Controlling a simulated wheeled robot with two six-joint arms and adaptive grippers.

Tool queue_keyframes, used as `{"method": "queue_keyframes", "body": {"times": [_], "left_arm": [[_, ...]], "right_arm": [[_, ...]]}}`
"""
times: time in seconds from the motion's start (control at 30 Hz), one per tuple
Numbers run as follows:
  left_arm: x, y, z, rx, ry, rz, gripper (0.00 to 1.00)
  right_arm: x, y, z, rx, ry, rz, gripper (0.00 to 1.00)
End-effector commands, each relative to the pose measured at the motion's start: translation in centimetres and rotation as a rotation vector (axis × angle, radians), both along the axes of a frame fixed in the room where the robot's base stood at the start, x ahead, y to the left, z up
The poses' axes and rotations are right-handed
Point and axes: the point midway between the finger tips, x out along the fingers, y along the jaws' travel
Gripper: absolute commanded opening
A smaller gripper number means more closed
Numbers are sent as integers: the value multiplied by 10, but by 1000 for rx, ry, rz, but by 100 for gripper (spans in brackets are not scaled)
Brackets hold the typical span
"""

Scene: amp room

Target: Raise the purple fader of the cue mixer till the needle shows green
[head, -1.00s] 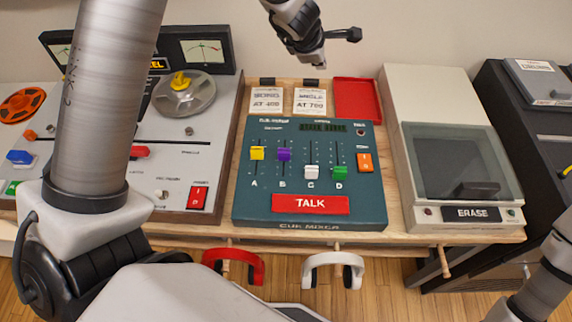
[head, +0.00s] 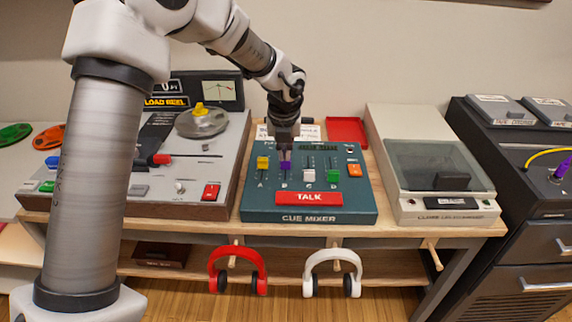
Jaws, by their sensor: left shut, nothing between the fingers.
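The teal cue mixer (head: 262,208) sits on the wooden bench, its faders in a row above the red TALK bar (head: 308,198). The purple fader (head: 285,167) is second from the left, in column B. My left gripper (head: 285,153) points down over that column, shut and empty, its tips at or just above the purple fader; I cannot tell if they touch. The gripper hides the upper part of the slot. A needle meter (head: 222,91) with a pale face stands at the back left; its needle is too small to read. My right gripper is out of view.
Yellow (head: 263,162), white (head: 308,176) and green (head: 333,176) faders flank the purple one. A tape machine (head: 205,170) stands left, an eraser unit (head: 440,205) right. Red (head: 238,268) and white (head: 332,270) headphones hang below the bench edge. A red tray (head: 346,130) lies behind the mixer.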

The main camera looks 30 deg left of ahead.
Motion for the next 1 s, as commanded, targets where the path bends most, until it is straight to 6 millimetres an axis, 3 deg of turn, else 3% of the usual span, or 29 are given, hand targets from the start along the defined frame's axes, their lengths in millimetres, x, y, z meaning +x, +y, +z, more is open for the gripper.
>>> {"method": "queue_keyframes", "body": {"times": [0.47, 0.7, 1.0], "left_arm": [[19, 12, -95, 1, 3, -1, 0], [50, 30, -89, 2, -2, -1, 0], [53, 32, -89, 2, -1, -3, 0]], "right_arm": [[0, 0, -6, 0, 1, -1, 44], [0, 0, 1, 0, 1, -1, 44], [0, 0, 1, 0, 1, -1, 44]]}}
